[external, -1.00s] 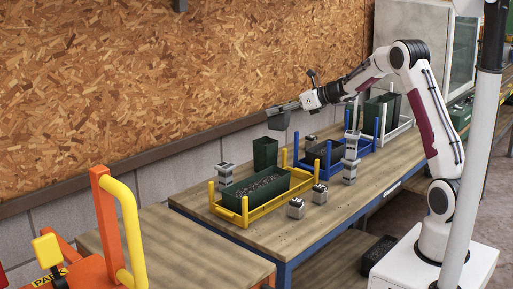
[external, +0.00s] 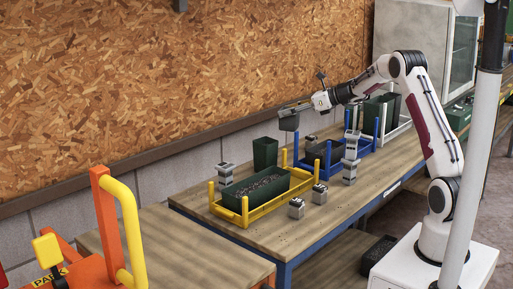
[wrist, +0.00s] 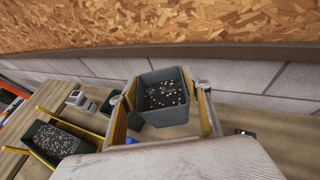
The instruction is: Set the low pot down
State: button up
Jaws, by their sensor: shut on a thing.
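The low pot (external: 289,121) is grey and hangs from my gripper (external: 294,107) above the far side of the wooden table. In the wrist view the pot (wrist: 162,97) is square and holds dark soil with pale specks. The two fingers of my gripper (wrist: 161,104) press on its left and right walls. The pot looks about level, and in the external view it is clear of the table. Its underside is hidden in the wrist view.
A tall green pot (external: 265,153) stands below and left of the held pot. A yellow crate (external: 247,215) with a soil-filled green trough (external: 262,188) is in front. A blue crate (external: 358,157) lies to the right. Small grey blocks (external: 297,208) stand around. The board wall (external: 200,80) is close behind.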

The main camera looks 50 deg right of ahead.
aim_at(288, 126)
jog(key=shift+f, duration=3.05)
jog(key=shift+f, duration=1.85)
jog(key=shift+f, duration=0.6)
jog(key=o, duration=0.8)
jog(key=shift+o, duration=0.2)
jog(key=r+v, duration=0.1)
jog(key=v, duration=0.7)
jog(key=shift+w, duration=0.2)
